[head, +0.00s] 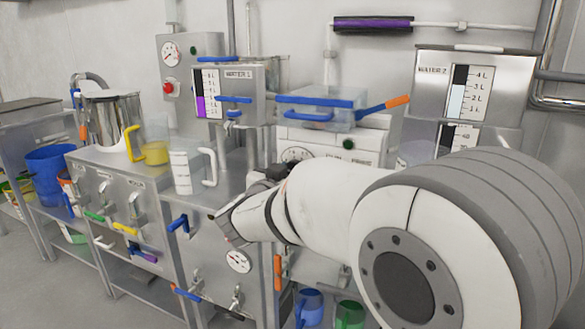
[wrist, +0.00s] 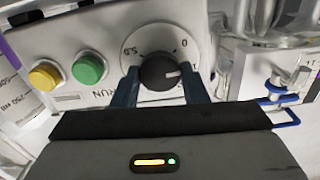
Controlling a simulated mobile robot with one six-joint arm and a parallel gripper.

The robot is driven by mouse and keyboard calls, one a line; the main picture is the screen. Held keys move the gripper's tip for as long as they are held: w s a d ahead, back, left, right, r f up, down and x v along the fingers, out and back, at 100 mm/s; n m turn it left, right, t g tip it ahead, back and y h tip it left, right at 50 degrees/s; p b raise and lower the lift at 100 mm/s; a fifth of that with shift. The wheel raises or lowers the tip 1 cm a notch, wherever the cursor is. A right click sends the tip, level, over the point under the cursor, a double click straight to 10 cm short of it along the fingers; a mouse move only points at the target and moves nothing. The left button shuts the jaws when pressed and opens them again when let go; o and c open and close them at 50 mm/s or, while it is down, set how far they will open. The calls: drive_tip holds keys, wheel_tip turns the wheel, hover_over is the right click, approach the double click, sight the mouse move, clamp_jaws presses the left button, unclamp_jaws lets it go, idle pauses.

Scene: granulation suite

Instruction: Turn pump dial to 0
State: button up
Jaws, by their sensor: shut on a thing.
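The pump dial is a dark round knob (wrist: 160,72) with a white pointer mark, set on a white panel (wrist: 70,30) in the wrist view. The pointer mark points to the right and slightly up, below the printed 0. The figures 0 and 5.0 show upper right and upper left of the knob, the 5.0 upside down. My gripper (wrist: 161,84) is shut on the knob, one blue-grey finger on each side. In the head view my arm covers much of the middle, and I cannot make out the knob there.
A green button (wrist: 89,69) and a yellow button (wrist: 46,75) sit left of the knob. Clear vessels and a blue clip (wrist: 280,97) are close on the right. In the head view a clear blue-lidded box (head: 322,106) stands above a white unit (head: 335,143).

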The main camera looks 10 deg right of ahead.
drive_tip(key=n+p, duration=0.1)
drive_tip(key=p, duration=0.1)
drive_tip(key=n+p, duration=0.1)
drive_tip(key=p, duration=0.2)
drive_tip(key=shift+r+n+p, duration=0.3)
drive_tip(key=shift+r+p, duration=0.05)
drive_tip(key=n+p, duration=0.1)
drive_tip(key=p, duration=0.2)
drive_tip(key=shift+f+n, duration=0.1)
drive_tip(key=shift+n, duration=0.3)
drive_tip(key=n+p, duration=0.1)
drive_tip(key=p, duration=0.1)
drive_tip(key=shift+f+n+p, duration=0.2)
drive_tip(key=shift+n+p, duration=0.1)
drive_tip(key=shift+f, duration=0.15)
drive_tip(key=o, duration=1)
drive_tip(key=shift+c, duration=0.2)
drive_tip(key=p+v, duration=0.1)
drive_tip(key=v, duration=0.7)
